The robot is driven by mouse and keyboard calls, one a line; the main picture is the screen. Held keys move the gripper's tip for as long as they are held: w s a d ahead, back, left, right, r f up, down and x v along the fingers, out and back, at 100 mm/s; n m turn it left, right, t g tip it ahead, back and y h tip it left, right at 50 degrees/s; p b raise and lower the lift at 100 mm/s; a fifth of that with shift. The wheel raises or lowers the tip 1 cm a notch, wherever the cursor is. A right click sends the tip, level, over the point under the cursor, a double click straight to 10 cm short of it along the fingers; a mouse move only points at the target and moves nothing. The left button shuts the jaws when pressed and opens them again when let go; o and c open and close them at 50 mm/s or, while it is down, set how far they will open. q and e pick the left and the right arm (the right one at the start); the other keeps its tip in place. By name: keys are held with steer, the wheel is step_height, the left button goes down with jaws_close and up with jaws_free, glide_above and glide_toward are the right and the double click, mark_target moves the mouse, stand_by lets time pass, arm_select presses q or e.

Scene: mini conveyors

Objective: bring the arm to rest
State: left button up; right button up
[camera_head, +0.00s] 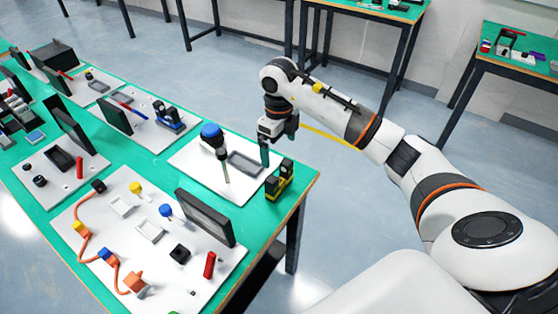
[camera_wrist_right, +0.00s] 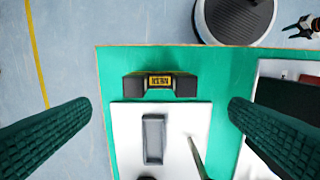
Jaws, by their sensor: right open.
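My right arm comes in from the right in the head view. Its gripper (camera_head: 266,156) hangs over the right edge area of the green table (camera_head: 308,178), above a white board (camera_head: 193,160). In the right wrist view the two dark green fingers stand wide apart with nothing between them, so the right gripper (camera_wrist_right: 160,108) is open and empty. A yellow and black block (camera_head: 279,180) sits near the table corner, beside the board; it also shows in the wrist view (camera_wrist_right: 160,85), below the gripper and apart from it. My left gripper does not show.
The white board carries a grey rectangular tray (camera_head: 246,163) and a blue-topped upright tool (camera_head: 213,140). A second board (camera_head: 135,215) holds an orange cable, a dark panel (camera_head: 205,217) and small parts. Other tables stand at the back. The floor right of the table is free.

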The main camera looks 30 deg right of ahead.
steer(key=shift+r, duration=0.8)
